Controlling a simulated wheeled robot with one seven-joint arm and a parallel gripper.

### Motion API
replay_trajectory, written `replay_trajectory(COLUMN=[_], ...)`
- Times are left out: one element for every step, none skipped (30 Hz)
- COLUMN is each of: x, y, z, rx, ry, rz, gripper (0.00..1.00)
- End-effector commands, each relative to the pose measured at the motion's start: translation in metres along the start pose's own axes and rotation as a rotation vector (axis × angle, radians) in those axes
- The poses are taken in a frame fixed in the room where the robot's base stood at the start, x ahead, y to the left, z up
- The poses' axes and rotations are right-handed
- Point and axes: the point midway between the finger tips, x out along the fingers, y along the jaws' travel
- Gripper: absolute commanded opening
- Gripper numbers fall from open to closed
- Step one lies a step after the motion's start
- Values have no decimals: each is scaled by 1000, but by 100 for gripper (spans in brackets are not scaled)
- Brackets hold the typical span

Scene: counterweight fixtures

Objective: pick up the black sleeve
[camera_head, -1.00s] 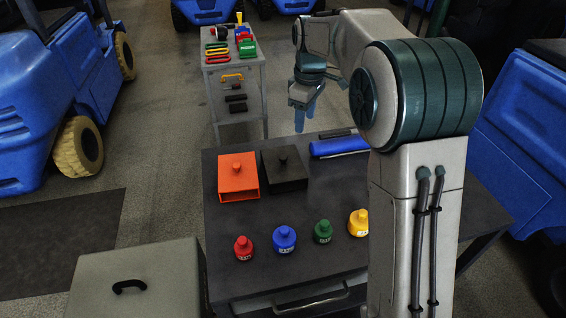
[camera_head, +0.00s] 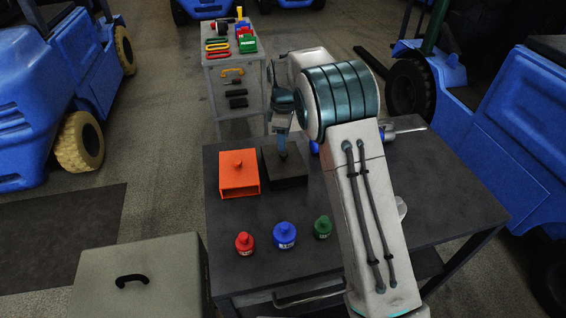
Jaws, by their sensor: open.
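The black sleeve (camera_head: 289,178) is a dark, box-like piece on the table, just right of the orange sleeve (camera_head: 239,177). My gripper (camera_head: 283,152) points down at the top of the black sleeve, where its knob is. The fingers cover the knob, and I cannot tell whether they touch it. The jaws are open, and the sleeve rests on the table.
Red (camera_head: 244,244), blue (camera_head: 285,235) and green (camera_head: 322,228) weights stand along the front of the dark table (camera_head: 440,190). My arm hides most of a blue object behind it. A grey cabinet (camera_head: 135,275) stands front left.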

Motion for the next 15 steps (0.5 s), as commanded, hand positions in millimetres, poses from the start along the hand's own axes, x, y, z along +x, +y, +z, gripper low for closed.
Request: replay_trajectory(x=[3,5,9,12,16,23,28,32,39,43,46,49,50,52,53], y=[-1,-1,-2,-3,-3,-4,-5,-5,-5,-5,-4,-4,-4,-4,-4], z=[0,0,0,0,0,1,1,1,0,0,1,1,1,1,1], rx=[0,0,0,1,1,1,0,0,1,1,1,1,1,1,1], ry=[-1,-1,-1,-1,-2,-3,-3,-2,-1,-1,-1,-1,-1,-1,-1], rz=[-1,-2,-4,-3,-4,-5,-5,-3,-4,-3,-2,-2,-1,-1,0], gripper=[49,49,49,49,49,49,49,49,49,49,49,49,49,49,49])
